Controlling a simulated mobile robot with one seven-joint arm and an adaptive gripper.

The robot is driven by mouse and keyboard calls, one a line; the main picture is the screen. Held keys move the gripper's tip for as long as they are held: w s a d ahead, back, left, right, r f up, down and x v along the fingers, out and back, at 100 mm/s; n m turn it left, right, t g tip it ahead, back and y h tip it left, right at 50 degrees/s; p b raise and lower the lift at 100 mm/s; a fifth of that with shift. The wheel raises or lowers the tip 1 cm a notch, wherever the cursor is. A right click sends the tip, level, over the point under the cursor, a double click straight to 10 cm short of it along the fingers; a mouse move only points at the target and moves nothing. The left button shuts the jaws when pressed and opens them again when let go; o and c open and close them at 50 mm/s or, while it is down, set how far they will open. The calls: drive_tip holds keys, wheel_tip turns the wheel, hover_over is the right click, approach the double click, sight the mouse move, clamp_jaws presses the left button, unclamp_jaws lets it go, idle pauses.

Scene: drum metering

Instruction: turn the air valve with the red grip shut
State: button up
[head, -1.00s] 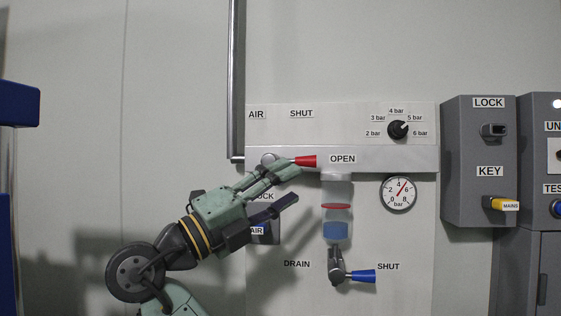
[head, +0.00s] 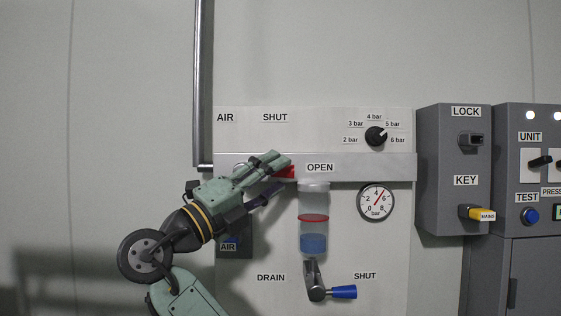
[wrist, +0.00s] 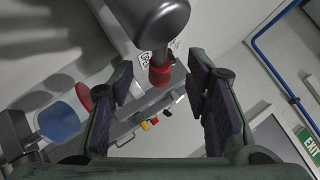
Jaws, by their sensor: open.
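The air valve's red grip (head: 285,172) points right toward the OPEN label (head: 320,168), with the SHUT label (head: 275,117) above. My gripper (head: 281,175) is open at the grip, and its upper finger hides part of the grip and lever. In the wrist view the red grip (wrist: 160,75) and its grey lever end (wrist: 153,20) show between the spread fingers of my gripper (wrist: 164,90). Gaps show on both sides there. Whether a finger touches the grip, I cannot tell.
Below is a clear bowl (head: 313,225) with a drain valve and blue grip (head: 342,292). A pressure gauge (head: 376,202) and a black regulator knob (head: 376,136) are to the right. A grey LOCK/KEY box (head: 452,195) stands further right. The wall above is bare.

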drive_tip(key=shift+p+x, duration=0.35)
drive_tip(key=shift+x, duration=0.9)
drive_tip(key=shift+c, duration=0.5)
clamp_jaws()
